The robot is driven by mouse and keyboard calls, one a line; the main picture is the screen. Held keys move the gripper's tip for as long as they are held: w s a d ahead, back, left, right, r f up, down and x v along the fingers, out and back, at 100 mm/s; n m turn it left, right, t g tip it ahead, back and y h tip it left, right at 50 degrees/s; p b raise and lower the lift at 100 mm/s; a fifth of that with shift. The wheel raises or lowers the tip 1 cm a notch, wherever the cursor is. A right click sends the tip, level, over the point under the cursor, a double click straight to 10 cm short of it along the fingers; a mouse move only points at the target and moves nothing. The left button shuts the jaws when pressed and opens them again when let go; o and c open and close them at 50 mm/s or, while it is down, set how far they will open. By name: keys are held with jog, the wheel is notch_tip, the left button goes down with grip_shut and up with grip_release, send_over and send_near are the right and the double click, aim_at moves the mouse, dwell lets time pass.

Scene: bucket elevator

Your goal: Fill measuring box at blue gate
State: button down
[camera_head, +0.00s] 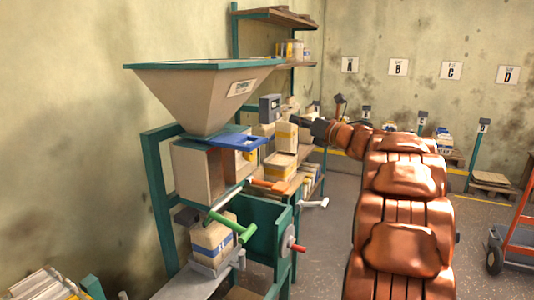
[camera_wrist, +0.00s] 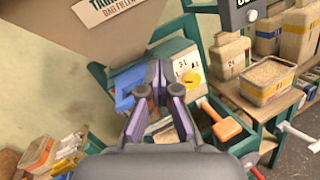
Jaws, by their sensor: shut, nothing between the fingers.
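The hopper (camera_head: 200,95) is a large beige funnel on a teal frame. The blue gate (camera_head: 238,141) is a flat blue plate under its mouth. In the wrist view the blue gate (camera_wrist: 124,88) lies just left of the fingers and is partly hidden. The measuring box (camera_head: 196,172) is a grey-beige box below the gate; volume marks show on its face in the wrist view (camera_wrist: 185,65). Its inside is hidden. My gripper (camera_head: 308,122) is shut and empty, right of the gate. Its fingers (camera_wrist: 158,88) overlap the box and gate in the wrist view.
An orange handle (camera_head: 268,185) and a green handle (camera_head: 238,228) stick out below the box. A bag (camera_head: 212,242) stands under it. Shelves with bags and a tub (camera_head: 279,166) stand behind.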

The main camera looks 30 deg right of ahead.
jog(key=s+f+n+g+y+b, duration=0.2)
jog(key=s+f+n+g+y, duration=0.1)
jog(key=s+f+n+y, duration=0.3)
jog(key=n+p, duration=0.2)
jog(key=p, duration=0.2)
send_near(259, 144)
jog(key=x, duration=0.6)
jog(key=shift+a+r, duration=0.1)
jog(key=shift+r, duration=0.15)
jog(key=shift+w+a+f, duration=0.1)
jog(key=shift+w+a, duration=0.15)
jog(key=shift+w, duration=0.25)
jog(key=shift+f+b, duration=0.1)
jog(key=shift+b, duration=0.2)
